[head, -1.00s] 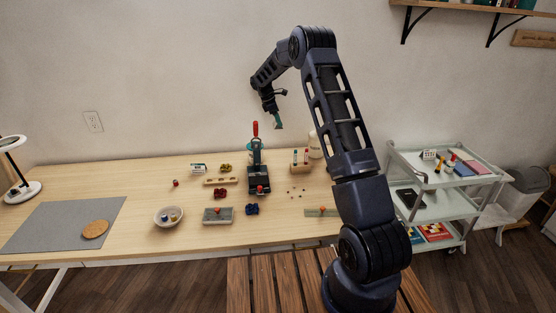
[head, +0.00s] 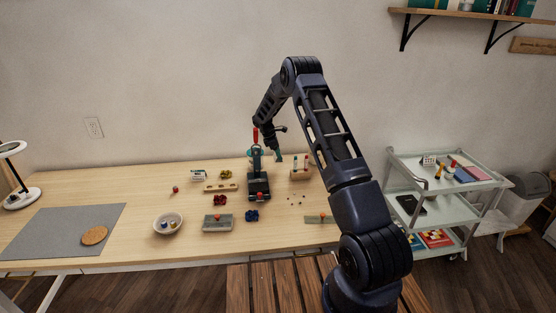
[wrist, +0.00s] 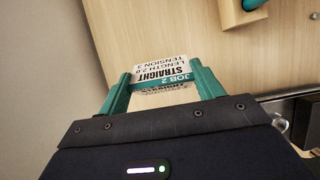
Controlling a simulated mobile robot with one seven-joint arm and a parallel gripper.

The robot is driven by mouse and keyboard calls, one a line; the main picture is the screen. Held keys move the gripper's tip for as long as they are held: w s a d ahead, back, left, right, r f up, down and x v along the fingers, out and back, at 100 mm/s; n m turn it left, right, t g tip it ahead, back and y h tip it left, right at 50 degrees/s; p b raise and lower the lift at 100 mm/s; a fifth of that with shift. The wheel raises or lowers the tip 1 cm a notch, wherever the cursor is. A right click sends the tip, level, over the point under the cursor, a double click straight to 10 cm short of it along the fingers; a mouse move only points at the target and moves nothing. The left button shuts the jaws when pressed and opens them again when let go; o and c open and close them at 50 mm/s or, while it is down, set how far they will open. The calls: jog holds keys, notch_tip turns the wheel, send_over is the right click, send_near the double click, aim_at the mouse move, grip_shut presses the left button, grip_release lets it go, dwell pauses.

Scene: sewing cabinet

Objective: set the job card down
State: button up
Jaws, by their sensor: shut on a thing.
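The job card (wrist: 162,72) shows in the wrist view, white with a teal band reading JOB 2, STRAIGHT, LENGTH 2.0, TENSION 3. My gripper (wrist: 160,82) has its teal fingers shut on the card, one at each side. In the head view my gripper (head: 279,158) is above the back of the table, just right of the dark hand press (head: 258,184) with the red handle. The card is too small to make out there. The wrist view shows the bare wooden tabletop (wrist: 180,30) beyond the card.
A wooden rack (head: 300,175) with small bottles stands right of the press. A small white card-like item (head: 198,175), a wooden strip (head: 221,188), a bowl (head: 168,224) and a grey block (head: 217,222) lie left. The table's left half has free room.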

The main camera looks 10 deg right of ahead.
jog(key=shift+f, duration=2.05)
jog(key=o, duration=0.9)
jog(key=shift+f, duration=0.1)
jog(key=shift+o, duration=0.2)
